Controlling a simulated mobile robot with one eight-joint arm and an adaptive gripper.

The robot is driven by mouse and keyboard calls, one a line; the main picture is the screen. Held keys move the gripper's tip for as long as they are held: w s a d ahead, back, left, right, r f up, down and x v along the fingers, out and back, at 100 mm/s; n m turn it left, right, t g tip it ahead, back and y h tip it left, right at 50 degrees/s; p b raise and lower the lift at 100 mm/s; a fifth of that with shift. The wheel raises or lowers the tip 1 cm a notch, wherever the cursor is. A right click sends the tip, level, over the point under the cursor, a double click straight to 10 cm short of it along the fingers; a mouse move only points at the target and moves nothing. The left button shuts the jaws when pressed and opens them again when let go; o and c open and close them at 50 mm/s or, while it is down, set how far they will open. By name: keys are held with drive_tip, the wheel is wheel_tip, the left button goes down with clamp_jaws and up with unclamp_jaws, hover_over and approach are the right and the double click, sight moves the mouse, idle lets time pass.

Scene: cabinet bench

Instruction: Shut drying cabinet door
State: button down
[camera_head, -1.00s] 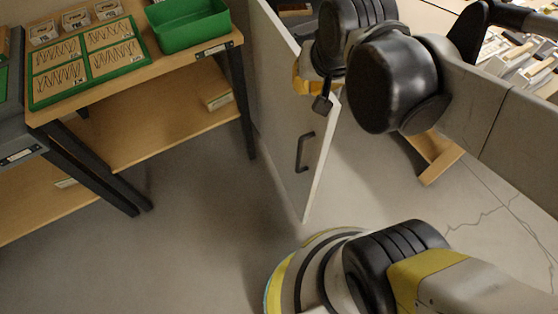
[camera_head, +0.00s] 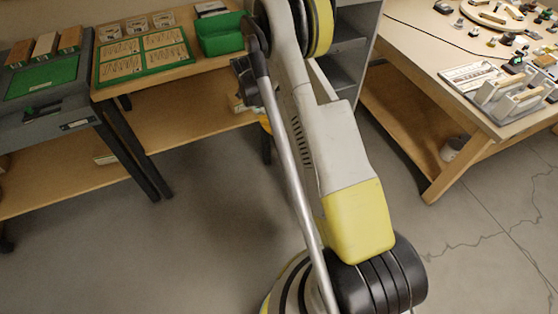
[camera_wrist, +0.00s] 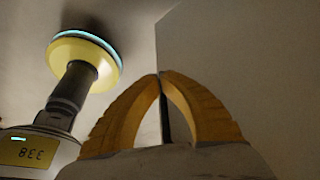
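The grey drying cabinet (camera_head: 345,50) stands at the back, its shelves showing open to the right of my arm. A pale strip (camera_head: 323,82) beside my arm looks like the edge of its open door; the rest of the door and its handle are hidden behind my arm. My gripper (camera_head: 265,123) is mostly hidden there too, with a bit of yellow finger showing. In the wrist view my gripper's yellow fingers (camera_wrist: 160,76) meet at the tips, holding nothing visible. A plain panel, probably the door (camera_wrist: 245,60), fills the right side; contact is unclear.
A bench with green-framed boards (camera_head: 145,58) and a green bin (camera_head: 220,36) stands left of the cabinet. A wooden table (camera_head: 425,60) with tools stands at the right. Floor is clear at front left and right.

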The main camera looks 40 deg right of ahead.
drive_tip(key=s+d+f+b, duration=0.2)
drive_tip(key=s+f, duration=0.1)
drive_tip(key=f, duration=0.2)
drive_tip(key=s+d+f+m+b, duration=0.1)
drive_tip(key=s+d+f+b, duration=0.1)
drive_tip(key=f, duration=0.4)
drive_tip(key=shift+s+f+b, duration=0.2)
drive_tip(key=shift+s+b, duration=0.55)
drive_tip(key=shift+s, duration=0.1)
